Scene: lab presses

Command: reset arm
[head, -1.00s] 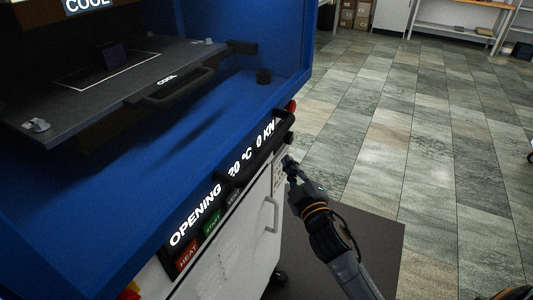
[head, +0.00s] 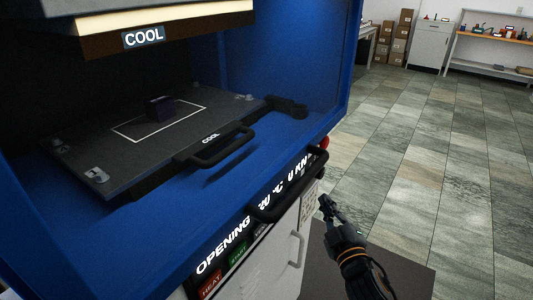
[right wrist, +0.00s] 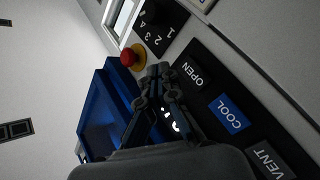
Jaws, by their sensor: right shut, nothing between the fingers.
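My right gripper (head: 326,203) is in front of the right side of the blue press (head: 335,75), beside its control panel. It is shut and empty. In the right wrist view the gripper (right wrist: 158,70) shows in front of a panel with OPEN, COOL (right wrist: 229,113) and VENT buttons; whether it touches the panel I cannot tell. A red knob (right wrist: 131,56) on a yellow base is near the fingertips in that view. My left gripper is not in view.
The lower platen (head: 85,150) extends from the press with a handle (head: 222,147) at its front and a dark purple block (head: 160,107) on it. The display reads OPENING. Tiled floor (head: 420,150) to the right is clear. Boxes (head: 398,40) and shelves stand at the back.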

